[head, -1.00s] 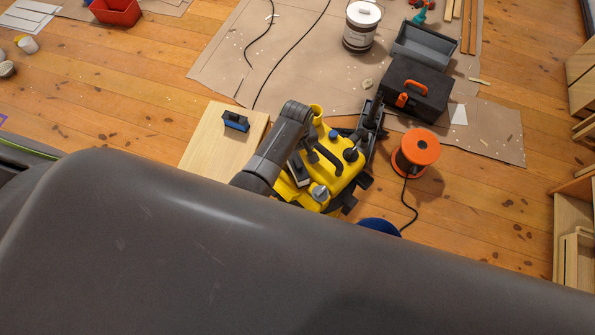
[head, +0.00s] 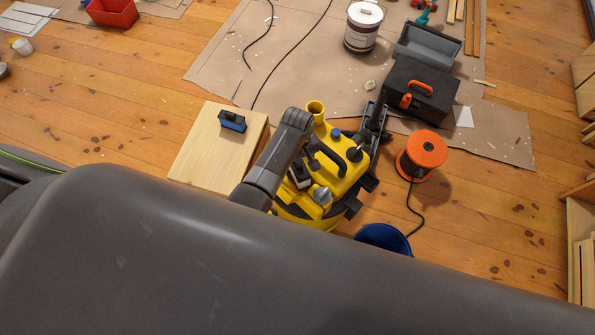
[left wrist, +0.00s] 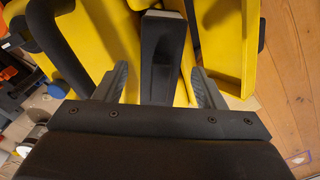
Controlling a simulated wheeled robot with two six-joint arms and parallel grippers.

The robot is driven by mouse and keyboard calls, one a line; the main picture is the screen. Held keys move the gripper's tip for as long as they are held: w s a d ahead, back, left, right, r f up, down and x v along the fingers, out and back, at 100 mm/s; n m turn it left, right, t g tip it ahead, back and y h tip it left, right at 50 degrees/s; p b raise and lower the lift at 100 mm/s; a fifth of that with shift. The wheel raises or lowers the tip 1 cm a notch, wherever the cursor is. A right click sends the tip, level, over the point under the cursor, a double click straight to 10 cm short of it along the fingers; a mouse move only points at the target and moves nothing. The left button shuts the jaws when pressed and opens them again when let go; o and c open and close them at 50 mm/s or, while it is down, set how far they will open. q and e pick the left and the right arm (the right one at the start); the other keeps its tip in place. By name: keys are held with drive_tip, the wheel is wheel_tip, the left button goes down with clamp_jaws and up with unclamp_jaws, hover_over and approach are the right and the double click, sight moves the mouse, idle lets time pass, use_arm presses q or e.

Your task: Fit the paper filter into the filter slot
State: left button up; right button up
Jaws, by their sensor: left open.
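A yellow and black machine (head: 345,178) with a black loop handle stands on the floor, partly hidden by my arm and body. My left gripper (head: 303,165) is over its left part. In the left wrist view, the left gripper (left wrist: 163,88) is open, its fingers on either side of a black bar (left wrist: 162,60) with a pale end. Gaps show beside the bar. The machine's yellow body (left wrist: 225,45) lies around it. I cannot tell whether this bar is the paper filter, nor make out the filter slot. My right gripper is not in view.
A pale wooden box (head: 200,160) bears a blue and black block (head: 232,121). An orange cable reel (head: 425,150), a blue bucket (head: 385,238) and a black toolbox (head: 420,92) stand to the right. Open floor lies at left.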

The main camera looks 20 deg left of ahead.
use_arm(q)
drive_tip(key=shift+f, duration=0.1)
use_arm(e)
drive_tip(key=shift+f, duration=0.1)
use_arm(q)
clamp_jaws()
idle(0.3)
